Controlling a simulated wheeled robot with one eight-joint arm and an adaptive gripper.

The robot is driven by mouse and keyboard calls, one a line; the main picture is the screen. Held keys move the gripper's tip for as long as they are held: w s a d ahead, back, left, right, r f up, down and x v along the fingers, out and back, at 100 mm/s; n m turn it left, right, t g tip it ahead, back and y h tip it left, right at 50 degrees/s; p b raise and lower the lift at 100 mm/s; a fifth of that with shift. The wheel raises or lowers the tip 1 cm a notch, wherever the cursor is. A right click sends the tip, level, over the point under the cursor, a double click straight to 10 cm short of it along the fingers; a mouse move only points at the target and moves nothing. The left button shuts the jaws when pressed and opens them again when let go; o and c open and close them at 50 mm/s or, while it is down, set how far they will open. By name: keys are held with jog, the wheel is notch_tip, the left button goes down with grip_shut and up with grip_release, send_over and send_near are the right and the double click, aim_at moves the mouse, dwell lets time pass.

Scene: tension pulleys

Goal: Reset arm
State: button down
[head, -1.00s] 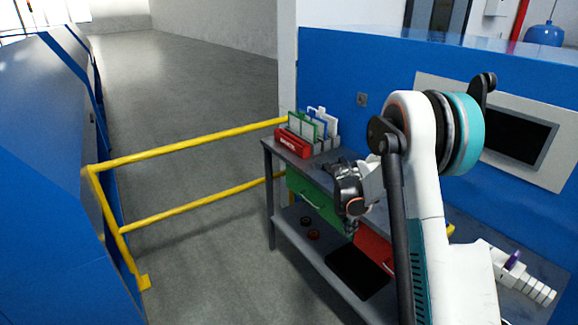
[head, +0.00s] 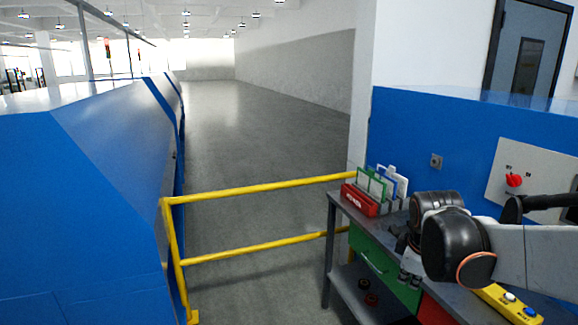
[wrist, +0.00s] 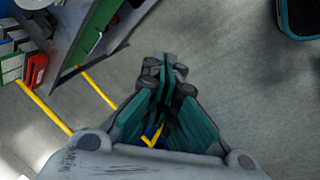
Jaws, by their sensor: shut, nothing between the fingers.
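My gripper (head: 410,272) hangs at the end of my arm in front of the grey workbench in the head view, partly hidden behind my dark wrist joint. In the wrist view its teal and dark fingers (wrist: 166,75) are together with nothing held between them. The fingers are over the grey floor, with the bench to their upper left.
The workbench (head: 337,205) has a green drawer (head: 385,268) and carries a red rack (head: 360,201) with upright frames. A yellow rail (head: 250,190) joins the bench side to a blue machine (head: 90,190). Open floor (head: 260,130) lies beyond the rail.

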jog(key=s+a+r+m+t, duration=0.1)
jog(key=s+a+m, duration=0.3)
jog(key=s, duration=0.5)
jog(key=s+a+r+m+t+y, duration=0.1)
jog(key=s+a+m, duration=0.2)
jog(key=s+m, duration=0.3)
jog(key=shift+s+a+m+t+y, duration=0.3)
jog(key=shift+s+a+m+t, duration=0.1)
jog(key=shift+s, duration=1.3)
